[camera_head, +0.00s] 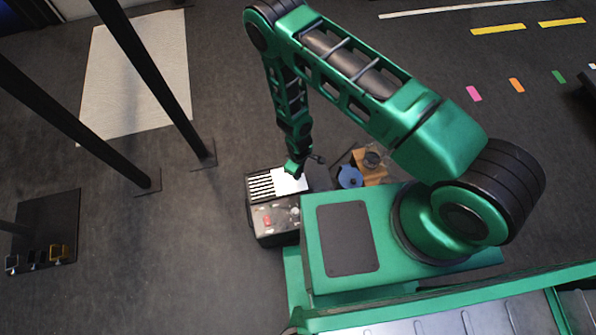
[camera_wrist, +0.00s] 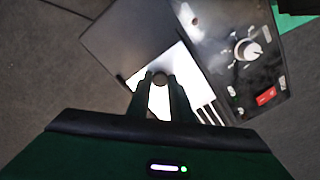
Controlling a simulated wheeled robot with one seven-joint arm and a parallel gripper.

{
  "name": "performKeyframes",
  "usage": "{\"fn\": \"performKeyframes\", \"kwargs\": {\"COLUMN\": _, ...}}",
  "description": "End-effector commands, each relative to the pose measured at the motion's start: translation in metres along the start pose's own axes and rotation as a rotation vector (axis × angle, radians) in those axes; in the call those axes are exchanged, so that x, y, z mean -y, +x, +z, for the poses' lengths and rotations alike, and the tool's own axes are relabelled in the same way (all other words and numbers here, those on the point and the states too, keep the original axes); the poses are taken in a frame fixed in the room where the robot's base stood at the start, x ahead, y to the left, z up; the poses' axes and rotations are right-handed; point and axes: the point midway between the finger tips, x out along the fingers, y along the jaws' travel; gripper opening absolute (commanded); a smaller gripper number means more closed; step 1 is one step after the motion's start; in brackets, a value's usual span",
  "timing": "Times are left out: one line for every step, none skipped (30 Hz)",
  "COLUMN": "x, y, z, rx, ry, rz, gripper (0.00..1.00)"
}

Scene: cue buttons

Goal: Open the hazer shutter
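The hazer (camera_head: 278,237) is a dark box beside my green base, with a row of slots (camera_head: 260,186) in its top. Its white shutter plate (camera_head: 288,183) lies beside the bared slots. In the wrist view the shutter (camera_wrist: 178,62) has a small round dark knob (camera_wrist: 160,80), with a few slots (camera_wrist: 207,114) showing at its lower right. My gripper (camera_head: 295,172) is down at the shutter. In the wrist view my gripper's fingers (camera_wrist: 160,78) are on both sides of the knob, close against it; the exact contact is hard to see.
The hazer's panel carries a white dial (camera_wrist: 247,50) and a red switch (camera_wrist: 266,96). A blue round object (camera_head: 350,177) and a wooden block (camera_head: 371,166) stand right of the hazer. Black poles (camera_head: 150,75) rise at the left.

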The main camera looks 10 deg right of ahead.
Motion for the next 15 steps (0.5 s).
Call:
{"fn": "performKeyframes", "kwargs": {"x": -0.0005, "y": 0.0000, "z": -0.0011, "rx": -0.002, "ry": 0.000, "rz": 0.001, "gripper": 0.27}}
{"fn": "performKeyframes", "kwargs": {"x": -0.0003, "y": 0.0000, "z": -0.0011, "rx": -0.002, "ry": 0.000, "rz": 0.001, "gripper": 0.34}}
{"fn": "performKeyframes", "kwargs": {"x": -0.0001, "y": 0.0000, "z": -0.0011, "rx": -0.002, "ry": 0.000, "rz": 0.001, "gripper": 0.39}}
{"fn": "performKeyframes", "kwargs": {"x": 0.0001, "y": -0.0001, "z": -0.0011, "rx": -0.002, "ry": 0.000, "rz": 0.001, "gripper": 0.39}}
{"fn": "performKeyframes", "kwargs": {"x": 0.0002, "y": -0.0001, "z": -0.0011, "rx": -0.002, "ry": 0.000, "rz": 0.001, "gripper": 0.39}}
{"fn": "performKeyframes", "kwargs": {"x": 0.0004, "y": -0.0001, "z": -0.0011, "rx": -0.001, "ry": -0.001, "rz": 0.001, "gripper": 0.39}}
{"fn": "performKeyframes", "kwargs": {"x": 0.0005, "y": -0.0001, "z": -0.0011, "rx": -0.001, "ry": -0.001, "rz": 0.001, "gripper": 0.39}}
{"fn": "performKeyframes", "kwargs": {"x": 0.0005, "y": -0.0001, "z": -0.0010, "rx": -0.001, "ry": -0.001, "rz": 0.000, "gripper": 0.39}}
{"fn": "performKeyframes", "kwargs": {"x": 0.0006, "y": -0.0001, "z": -0.0010, "rx": -0.001, "ry": -0.001, "rz": 0.000, "gripper": 0.39}}
{"fn": "performKeyframes", "kwargs": {"x": 0.0007, "y": -0.0001, "z": -0.0010, "rx": -0.001, "ry": -0.001, "rz": 0.000, "gripper": 0.39}}
{"fn": "performKeyframes", "kwargs": {"x": 0.0007, "y": -0.0004, "z": -0.0010, "rx": -0.001, "ry": -0.001, "rz": 0.000, "gripper": 0.39}}
{"fn": "performKeyframes", "kwargs": {"x": 0.0006, "y": -0.0012, "z": -0.0011, "rx": -0.001, "ry": -0.001, "rz": 0.000, "gripper": 0.39}}
{"fn": "performKeyframes", "kwargs": {"x": 0.0006, "y": -0.0023, "z": -0.0013, "rx": -0.002, "ry": -0.001, "rz": 0.000, "gripper": 0.39}}
{"fn": "performKeyframes", "kwargs": {"x": 0.0005, "y": -0.0038, "z": -0.0015, "rx": -0.002, "ry": 0.000, "rz": 0.000, "gripper": 0.39}}
{"fn": "performKeyframes", "kwargs": {"x": 0.0004, "y": -0.0068, "z": -0.0019, "rx": -0.002, "ry": 0.000, "rz": 0.000, "gripper": 0.39}}
